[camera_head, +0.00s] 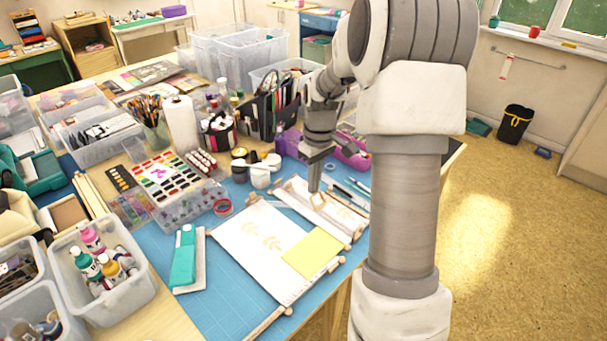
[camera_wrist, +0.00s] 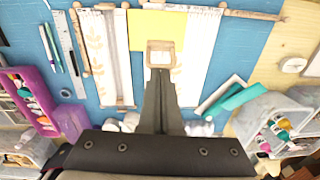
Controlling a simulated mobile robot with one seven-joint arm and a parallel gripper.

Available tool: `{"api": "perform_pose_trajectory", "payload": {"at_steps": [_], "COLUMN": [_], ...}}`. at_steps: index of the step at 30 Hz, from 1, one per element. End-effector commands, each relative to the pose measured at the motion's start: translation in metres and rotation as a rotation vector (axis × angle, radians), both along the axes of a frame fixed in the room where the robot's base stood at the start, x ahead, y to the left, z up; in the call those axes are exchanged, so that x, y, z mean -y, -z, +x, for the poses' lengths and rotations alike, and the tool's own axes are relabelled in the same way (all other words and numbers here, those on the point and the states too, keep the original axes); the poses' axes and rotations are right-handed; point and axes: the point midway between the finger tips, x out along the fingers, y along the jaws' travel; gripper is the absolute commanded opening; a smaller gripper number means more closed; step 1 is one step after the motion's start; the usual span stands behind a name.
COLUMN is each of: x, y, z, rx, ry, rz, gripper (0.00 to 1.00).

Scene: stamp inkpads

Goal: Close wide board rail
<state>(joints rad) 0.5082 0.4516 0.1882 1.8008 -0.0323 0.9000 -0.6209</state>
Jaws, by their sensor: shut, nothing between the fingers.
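The wide white board (camera_head: 248,232) lies on the blue mat, with faint tan leaf prints and a yellow sheet (camera_head: 313,252) over part of it. A wooden rail (camera_head: 268,321) runs along its near edge and sticks out past its corner; this rail shows at the top of the wrist view (camera_wrist: 255,15). The narrower white board (camera_head: 309,203) lies beside it; it also shows in the wrist view (camera_wrist: 97,45). My gripper (camera_head: 315,188) is shut and empty, pointing down above the boards. In the wrist view, a small square wooden frame (camera_wrist: 160,46) appears just beyond its fingertips; contact is unclear.
A teal-and-white tool (camera_head: 187,258) lies left of the wide board. Paint sets (camera_head: 168,180), jars and a purple holder (camera_head: 350,153) crowd the back. Bins (camera_head: 95,295) line the left. Pens and a ruler (camera_wrist: 65,45) lie beside the narrow board. Bare mat shows at the front left.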

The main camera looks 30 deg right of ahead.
Motion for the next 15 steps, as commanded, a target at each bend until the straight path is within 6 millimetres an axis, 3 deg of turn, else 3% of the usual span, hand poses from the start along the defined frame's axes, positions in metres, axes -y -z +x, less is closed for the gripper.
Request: {"api": "perform_pose_trajectory", "payload": {"at_steps": [1, 8, 15], "x": [0.004, 0.015, 0.023], "y": [0.017, 0.059, 0.106], "z": [-0.008, -0.038, -0.063], "rx": [0.023, 0.146, 0.139], "ry": [0.006, 0.008, 0.002], "rz": [0.008, 0.052, 0.052], "gripper": [0.00, 0.00, 0.00]}}
